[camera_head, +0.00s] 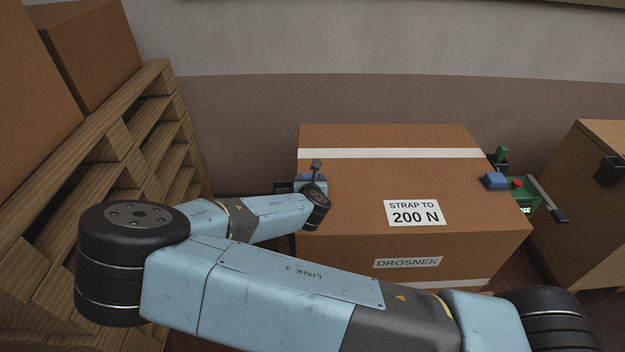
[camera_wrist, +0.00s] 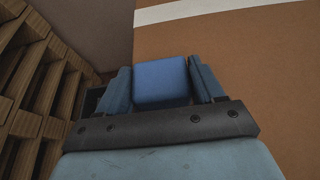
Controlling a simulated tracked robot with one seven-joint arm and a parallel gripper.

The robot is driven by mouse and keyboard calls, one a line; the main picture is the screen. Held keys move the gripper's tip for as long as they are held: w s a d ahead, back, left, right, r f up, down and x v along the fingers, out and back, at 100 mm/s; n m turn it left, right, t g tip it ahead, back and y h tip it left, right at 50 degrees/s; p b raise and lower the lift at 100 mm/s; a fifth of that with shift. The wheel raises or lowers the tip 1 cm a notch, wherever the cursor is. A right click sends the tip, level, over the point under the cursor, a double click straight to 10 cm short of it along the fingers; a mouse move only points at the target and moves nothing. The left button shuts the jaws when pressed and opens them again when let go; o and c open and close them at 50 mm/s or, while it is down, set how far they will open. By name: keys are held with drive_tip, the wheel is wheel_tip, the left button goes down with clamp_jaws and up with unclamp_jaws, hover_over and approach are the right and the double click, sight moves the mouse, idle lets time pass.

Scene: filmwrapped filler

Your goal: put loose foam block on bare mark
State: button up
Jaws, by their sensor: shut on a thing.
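My gripper (camera_wrist: 161,84) is shut on a blue foam block (camera_wrist: 161,82), which sits between the two fingers in the wrist view. In the head view my gripper (camera_head: 311,181) is at the left edge of a large brown carton (camera_head: 345,200), and the held block cannot be made out clearly there. I cannot make out a bare mark in either view. Whether the held block touches the carton is unclear.
A white band (camera_head: 390,153) crosses the carton top; a label (camera_head: 414,212) reads "STRAP TO 200 N". Stacked wooden pallets (camera_head: 130,140) stand close on the left. The green tool (camera_head: 515,194) has a dark handle. The carton's middle is clear.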

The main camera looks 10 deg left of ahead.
drive_tip(key=shift+f, duration=0.1)
drive_tip(key=o, duration=1)
drive_tip(key=v, duration=1.2)
drive_tip(key=shift+s, duration=0.1)
